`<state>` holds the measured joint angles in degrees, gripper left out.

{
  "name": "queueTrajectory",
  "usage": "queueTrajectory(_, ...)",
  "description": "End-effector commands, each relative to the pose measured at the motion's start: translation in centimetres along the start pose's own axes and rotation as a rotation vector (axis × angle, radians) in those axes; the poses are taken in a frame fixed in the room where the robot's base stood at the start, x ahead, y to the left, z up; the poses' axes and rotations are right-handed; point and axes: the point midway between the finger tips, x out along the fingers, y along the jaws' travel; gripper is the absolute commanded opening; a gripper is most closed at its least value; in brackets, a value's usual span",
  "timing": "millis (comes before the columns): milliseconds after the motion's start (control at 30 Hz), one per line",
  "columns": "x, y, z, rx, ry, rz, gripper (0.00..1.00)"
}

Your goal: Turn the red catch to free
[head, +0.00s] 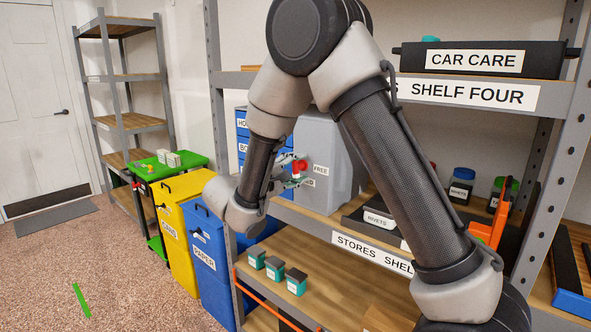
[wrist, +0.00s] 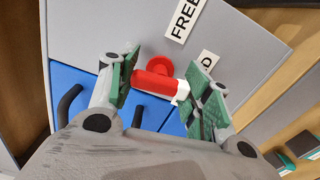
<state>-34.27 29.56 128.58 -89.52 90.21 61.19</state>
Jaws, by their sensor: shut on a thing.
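The red catch (head: 299,167) is on the front of a grey steel chest (head: 330,140). In the wrist view the catch (wrist: 158,84) shows a round red base with a red bar across the jaws and a white part at its right end. My gripper (head: 290,172) is shut on the bar, with green-padded fingers at its two ends in the wrist view (wrist: 160,88). A FREE label (wrist: 184,18) and a second label (wrist: 207,67) ending in D, partly hidden by a finger, are beside the catch. Its exact angle to them is unclear.
Blue drawers (head: 242,125) with handles adjoin the grey chest. A shelf upright stands left of them. Yellow and blue bins (head: 178,215) stand at left. Rivets boxes (head: 378,218) lie right of the chest, and small teal boxes (head: 296,281) sit on the shelf below.

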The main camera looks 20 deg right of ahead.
Motion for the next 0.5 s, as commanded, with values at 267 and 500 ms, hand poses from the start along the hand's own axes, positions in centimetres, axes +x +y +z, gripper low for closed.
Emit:
queueTrajectory(267, -0.02, -0.07, 0.00, -0.232, 0.001, -0.001, 0.25)
queueTrajectory(500, -0.02, -0.08, 0.00, -0.463, 0.001, -0.001, 0.25)
